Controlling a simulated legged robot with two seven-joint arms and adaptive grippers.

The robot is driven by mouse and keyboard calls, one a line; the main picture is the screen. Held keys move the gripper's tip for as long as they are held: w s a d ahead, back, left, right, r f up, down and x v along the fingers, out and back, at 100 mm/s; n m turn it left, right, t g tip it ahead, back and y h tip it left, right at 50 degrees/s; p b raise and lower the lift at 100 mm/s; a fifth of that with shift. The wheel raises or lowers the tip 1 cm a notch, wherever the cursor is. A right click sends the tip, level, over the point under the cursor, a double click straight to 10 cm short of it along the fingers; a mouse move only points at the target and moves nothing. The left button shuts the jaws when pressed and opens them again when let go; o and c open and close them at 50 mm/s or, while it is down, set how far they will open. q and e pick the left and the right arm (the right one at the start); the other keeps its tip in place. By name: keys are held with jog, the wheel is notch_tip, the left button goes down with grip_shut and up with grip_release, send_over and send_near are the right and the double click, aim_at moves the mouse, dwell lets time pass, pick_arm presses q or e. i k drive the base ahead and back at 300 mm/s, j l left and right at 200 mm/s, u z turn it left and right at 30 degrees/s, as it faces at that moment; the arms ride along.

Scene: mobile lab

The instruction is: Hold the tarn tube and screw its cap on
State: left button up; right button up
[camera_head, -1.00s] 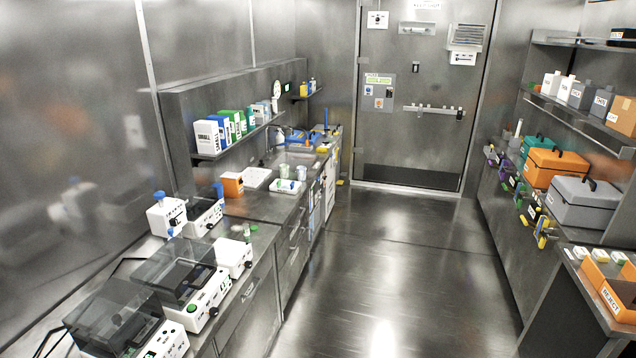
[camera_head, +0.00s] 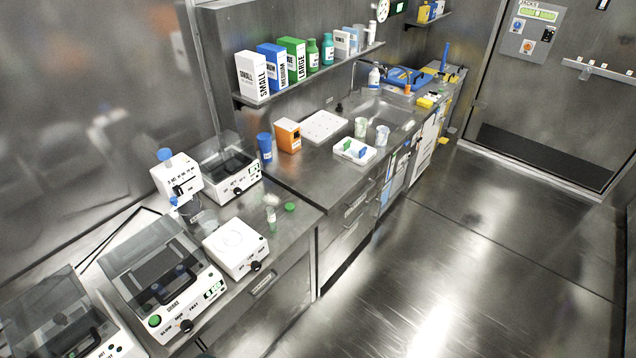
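A small clear tube (camera_head: 271,218) with a greenish tint stands near the front edge of the left counter, just right of a white device with a round top plate. A pale, whitish object shows right at or behind its top; I cannot tell which. A flat green cap (camera_head: 290,207) lies on the counter just right of the tube, apart from it. No label on the tube is readable, so I cannot confirm that it is the tarn tube. Neither of my grippers is in view.
The white round-topped device (camera_head: 236,248) stands left of the tube, with a clear-lidded shaker (camera_head: 164,275) beyond it. A blue container (camera_head: 265,147) and an orange box (camera_head: 287,135) stand farther back. A white tray (camera_head: 354,151) sits before the sink. The floor at right is clear.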

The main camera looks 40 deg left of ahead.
aim_at(269, 209)
jog(key=i, duration=1.15)
jog(key=i+l+u, duration=0.1)
jog(key=i, duration=1.1)
jog(key=u, duration=3.85)
